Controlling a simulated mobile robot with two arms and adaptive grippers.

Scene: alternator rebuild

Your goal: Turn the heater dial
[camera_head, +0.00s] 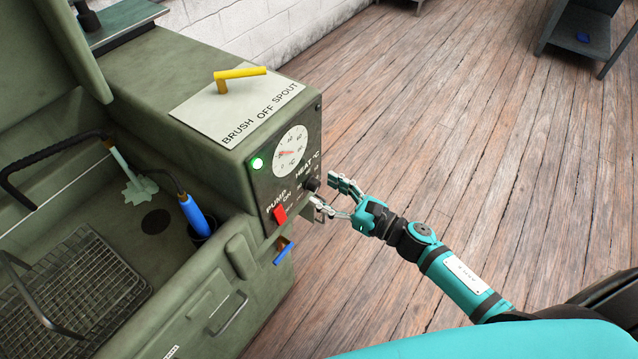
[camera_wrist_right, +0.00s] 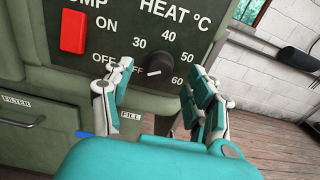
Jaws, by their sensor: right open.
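The heater dial is a small black knob (camera_head: 311,184) under the HEAT °C label on the green machine's front panel. In the right wrist view the knob (camera_wrist_right: 160,75) sits among the marks OFF, 30, 40, 50 and 60, and its pale pointer line is toward OFF. My right gripper (camera_head: 332,194) is at the panel, right by the dial. In the right wrist view its open fingers (camera_wrist_right: 156,90) stand apart on either side below the knob, with a gap between them. I cannot tell whether a finger touches the knob. My left gripper is not in view.
A red PUMP switch (camera_head: 280,214) is left of the dial, with a round gauge (camera_head: 290,150) and lit green lamp (camera_head: 257,163) above. A blue-handled lever (camera_head: 283,253) juts out below. A yellow selector handle (camera_head: 238,76) is on top. The wooden floor (camera_head: 460,130) to the right is clear.

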